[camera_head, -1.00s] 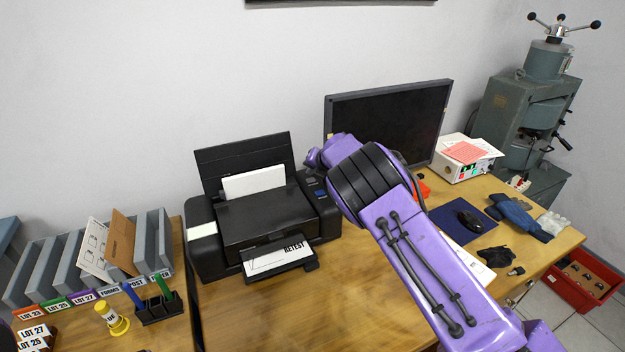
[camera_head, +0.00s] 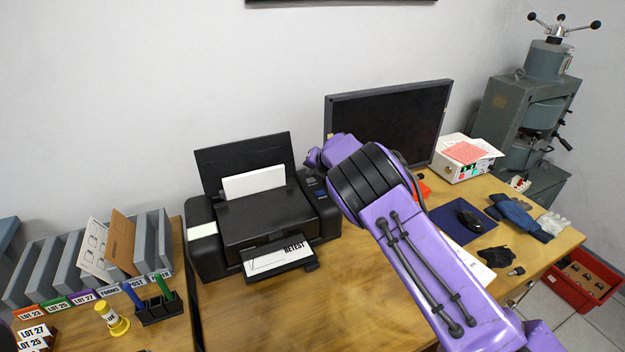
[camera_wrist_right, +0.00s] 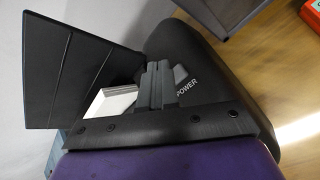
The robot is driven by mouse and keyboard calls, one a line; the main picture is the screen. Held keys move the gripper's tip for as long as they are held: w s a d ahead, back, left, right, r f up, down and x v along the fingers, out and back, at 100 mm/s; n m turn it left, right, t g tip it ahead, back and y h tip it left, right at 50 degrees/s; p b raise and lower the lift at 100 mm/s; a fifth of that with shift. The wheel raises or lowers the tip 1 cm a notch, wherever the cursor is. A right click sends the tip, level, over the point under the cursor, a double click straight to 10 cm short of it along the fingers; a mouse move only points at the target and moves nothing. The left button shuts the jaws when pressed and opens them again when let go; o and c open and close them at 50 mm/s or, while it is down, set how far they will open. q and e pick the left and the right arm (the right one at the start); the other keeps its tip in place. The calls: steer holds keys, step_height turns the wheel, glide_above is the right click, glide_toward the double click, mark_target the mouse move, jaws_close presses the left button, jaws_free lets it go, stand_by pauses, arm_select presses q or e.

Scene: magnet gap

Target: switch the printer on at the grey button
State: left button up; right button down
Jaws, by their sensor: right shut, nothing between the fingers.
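The black printer (camera_head: 265,215) stands on the desk with its rear paper flap raised, white paper in it and a printed RETEST sheet on its front tray. In the right wrist view a light grey button (camera_wrist_right: 181,72) sits on the dark panel beside the word POWER. My right gripper (camera_wrist_right: 158,66) is shut and empty, its fingertips over the panel right beside the button. I cannot tell whether they touch it. In the head view my purple right arm reaches to the printer's right end, and its fingers are hidden there. My left gripper is not in view.
A monitor (camera_head: 390,120) stands behind my right arm. A mouse (camera_head: 469,221) on a dark blue mat and gloves (camera_head: 523,216) lie to the right. A grey file rack (camera_head: 43,265) and a pen holder (camera_head: 160,309) are at left. The desk before the printer is clear.

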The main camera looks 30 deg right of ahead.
mark_target(313, 180)
steer(key=shift+f, duration=0.4)
steer(key=shift+f+b, duration=0.35)
steer(key=shift+f, duration=0.1)
stand_by(0.7)
steer(key=shift+r, duration=0.1)
steer(key=shift+r+p, duration=0.8)
steer(key=shift+p, duration=0.05)
step_height(313, 180, up, 5)
steer(key=p, duration=0.4)
steer(key=shift+p, duration=0.35)
stand_by(0.4)
